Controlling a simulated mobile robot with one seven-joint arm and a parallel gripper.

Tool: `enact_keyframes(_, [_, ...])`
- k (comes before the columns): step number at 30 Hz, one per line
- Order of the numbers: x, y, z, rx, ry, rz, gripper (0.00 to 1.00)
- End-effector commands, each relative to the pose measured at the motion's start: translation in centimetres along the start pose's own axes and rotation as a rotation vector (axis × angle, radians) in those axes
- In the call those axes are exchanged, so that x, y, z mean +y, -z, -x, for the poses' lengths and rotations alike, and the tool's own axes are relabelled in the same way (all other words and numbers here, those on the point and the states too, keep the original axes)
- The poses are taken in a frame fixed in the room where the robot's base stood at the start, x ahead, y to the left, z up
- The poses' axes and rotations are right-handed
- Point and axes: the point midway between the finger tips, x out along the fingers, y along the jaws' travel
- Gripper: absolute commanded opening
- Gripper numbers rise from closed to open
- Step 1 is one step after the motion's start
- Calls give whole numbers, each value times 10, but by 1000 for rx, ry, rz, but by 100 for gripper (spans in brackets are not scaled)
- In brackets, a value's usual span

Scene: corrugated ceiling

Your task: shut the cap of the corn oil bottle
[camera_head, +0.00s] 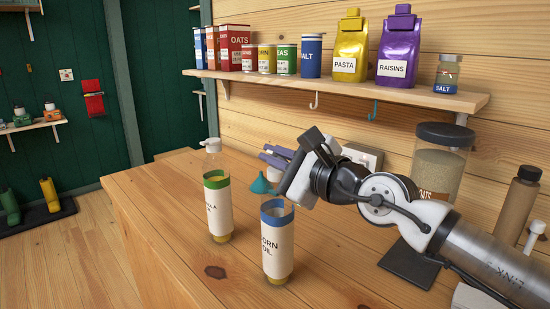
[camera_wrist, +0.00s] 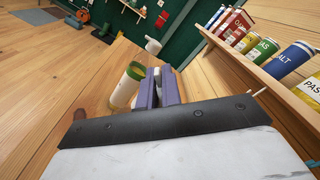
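The corn oil bottle (camera_head: 277,245) stands upright on the wooden counter, with a blue band and a yellow base. Its top and cap are hidden behind my gripper's hand in the head view, and I cannot make the bottle out in the wrist view. My gripper (camera_head: 270,155) is above and behind it, its purple fingers pointing left. The fingers also show in the wrist view (camera_wrist: 158,88), apart by a narrow gap. Something pale shows between them; I cannot tell what. I see nothing clearly held.
A green-banded bottle (camera_head: 217,205) with a white cap stands left of the corn oil. A teal funnel (camera_head: 262,184) is behind. A shelf (camera_head: 340,88) with boxes, tins and bags runs above. A large jar (camera_head: 437,165) and brown bottle (camera_head: 518,205) stand right. The front-left counter is clear.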

Motion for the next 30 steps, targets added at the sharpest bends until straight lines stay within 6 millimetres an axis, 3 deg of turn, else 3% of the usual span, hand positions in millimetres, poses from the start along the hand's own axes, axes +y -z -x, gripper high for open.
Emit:
enact_keyframes(1, [1,0,0,0,-2,-1,12])
enact_keyframes(5, [1,0,0,0,-1,-1,28])
enact_keyframes(17, [1,1,9,-1,2,-2,28])
enact_keyframes(30, [1,2,101,-2,6,-3,28])
